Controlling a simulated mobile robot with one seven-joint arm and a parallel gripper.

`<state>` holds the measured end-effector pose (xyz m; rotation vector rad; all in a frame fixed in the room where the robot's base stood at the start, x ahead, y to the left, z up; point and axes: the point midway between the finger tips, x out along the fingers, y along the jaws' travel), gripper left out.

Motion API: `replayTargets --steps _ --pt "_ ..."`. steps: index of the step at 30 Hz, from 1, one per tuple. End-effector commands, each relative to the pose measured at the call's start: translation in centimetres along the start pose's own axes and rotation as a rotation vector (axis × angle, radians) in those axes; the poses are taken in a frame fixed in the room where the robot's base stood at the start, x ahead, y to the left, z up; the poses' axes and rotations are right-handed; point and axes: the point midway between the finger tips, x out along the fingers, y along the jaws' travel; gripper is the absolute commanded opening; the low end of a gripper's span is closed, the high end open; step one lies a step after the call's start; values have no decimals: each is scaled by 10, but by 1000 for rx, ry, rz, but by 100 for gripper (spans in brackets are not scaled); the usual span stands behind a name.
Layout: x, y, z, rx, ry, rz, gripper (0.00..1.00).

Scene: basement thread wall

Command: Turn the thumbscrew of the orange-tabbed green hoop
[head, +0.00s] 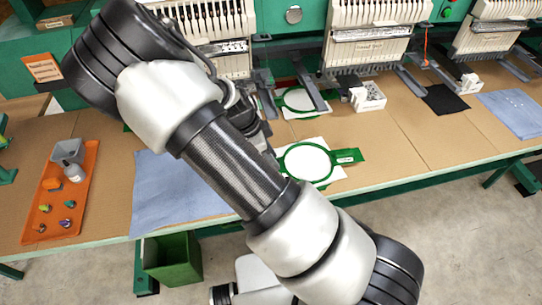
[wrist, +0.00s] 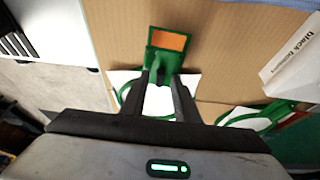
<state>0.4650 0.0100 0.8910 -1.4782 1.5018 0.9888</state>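The orange-tabbed green hoop (wrist: 122,94) lies on the brown tabletop in the wrist view, with white cloth inside its ring. Its green tab bears an orange plate (wrist: 168,40) and points away from my gripper. My gripper (wrist: 166,75) is over the base of this tab. Its two dark fingers stand apart, with white cloth showing between them. A small greyish-green part between the fingertips may be the thumbscrew; whether the fingers touch it is unclear. In the head view my arm covers my gripper and most or all of this hoop.
A second green hoop (head: 285,170) with a white-labelled tab lies right of my arm. Another hoop (head: 298,112) is under a machine head. A white box (head: 368,96) stands behind. Blue cloth (head: 165,195) and an orange tray (head: 84,165) are at left.

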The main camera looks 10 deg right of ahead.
Motion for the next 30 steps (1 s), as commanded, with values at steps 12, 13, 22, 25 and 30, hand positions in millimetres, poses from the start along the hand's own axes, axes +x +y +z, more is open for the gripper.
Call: replayTargets --steps 12,13,22,25,30 --pt "-61 -2 1 -3 -3 -6 28" --pt "-69 -2 1 -3 -3 -7 28" --pt "-139 -1 1 -2 -3 -4 28" --pt "-155 -1 1 -1 -2 -3 28" --pt "-171 0 0 -1 0 -1 28"
